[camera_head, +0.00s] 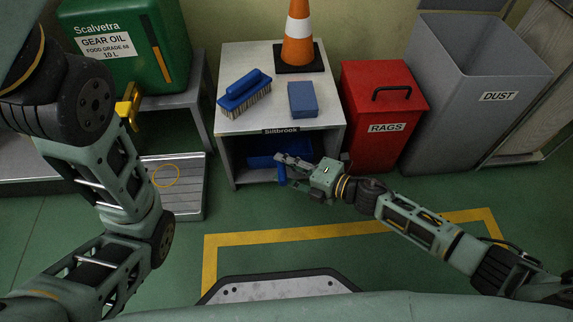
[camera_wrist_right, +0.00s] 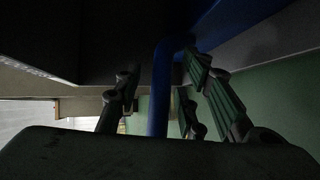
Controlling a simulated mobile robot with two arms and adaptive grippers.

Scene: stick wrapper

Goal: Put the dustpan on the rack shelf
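The blue dustpan (camera_head: 264,161) sits in the dim lower opening of the Sillbrook rack (camera_head: 236,150), partly hidden by shadow and my right gripper. Its handle (camera_head: 282,175) sticks out at the front. My right gripper (camera_head: 285,168) is at the rack's front, right by the handle. In the right wrist view, the blue handle (camera_wrist_right: 160,90) stands between the spread fingers (camera_wrist_right: 165,95), with visible gaps on both sides. My left arm shows at the left of the head view, but its gripper is out of frame.
On the rack top are a blue brush (camera_head: 244,92), a blue block (camera_head: 302,99) and an orange cone (camera_head: 298,40). A red rags bin (camera_head: 382,135) and a grey dust bin (camera_head: 440,120) stand to the right. A grey platform (camera_head: 188,190) lies left.

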